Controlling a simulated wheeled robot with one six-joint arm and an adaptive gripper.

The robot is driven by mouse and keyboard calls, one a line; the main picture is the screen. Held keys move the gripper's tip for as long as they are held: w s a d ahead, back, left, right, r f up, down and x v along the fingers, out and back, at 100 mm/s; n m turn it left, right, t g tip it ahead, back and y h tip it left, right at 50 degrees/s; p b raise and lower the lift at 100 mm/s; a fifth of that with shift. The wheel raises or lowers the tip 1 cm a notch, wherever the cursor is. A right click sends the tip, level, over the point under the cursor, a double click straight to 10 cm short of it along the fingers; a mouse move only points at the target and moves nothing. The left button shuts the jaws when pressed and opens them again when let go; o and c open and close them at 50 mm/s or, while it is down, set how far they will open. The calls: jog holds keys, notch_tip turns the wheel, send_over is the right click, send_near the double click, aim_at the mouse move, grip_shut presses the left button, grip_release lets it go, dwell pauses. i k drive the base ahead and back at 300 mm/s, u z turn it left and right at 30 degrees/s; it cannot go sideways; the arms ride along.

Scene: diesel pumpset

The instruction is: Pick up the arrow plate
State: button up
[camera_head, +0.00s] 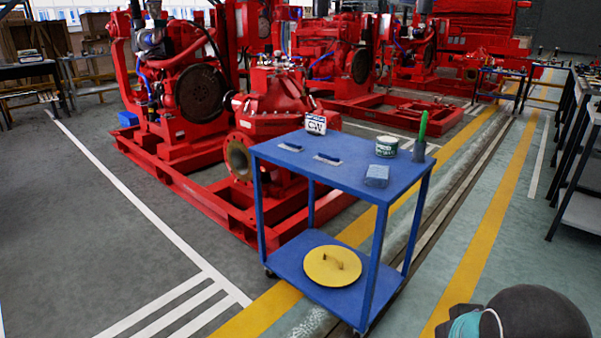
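A small white and blue plate with dark "CW"-like lettering (316,122) stands upright near the back left edge of the blue cart's top (345,185). It looks like the arrow plate, but I cannot make out an arrow at this size. The pump behind it is close, and nothing covers its front. A dark rounded part of my arm (535,312) with a teal patch shows at the bottom right, well apart from the cart. My gripper's fingers are not seen.
The cart top also holds two small flat items (290,147), a tin (386,146), a clear bluish block (376,176) and a grey cup with a green stick (420,140). A yellow disc (332,266) lies on the lower shelf. Red pumpsets (270,110) stand behind; floor in front is free.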

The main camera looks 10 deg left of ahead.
aim_at(328, 159)
jog(key=u, duration=1.2)
jog(key=i, duration=1.75)
jog(key=z, duration=0.95)
jog(key=i, duration=0.35)
jog(key=z, duration=0.4)
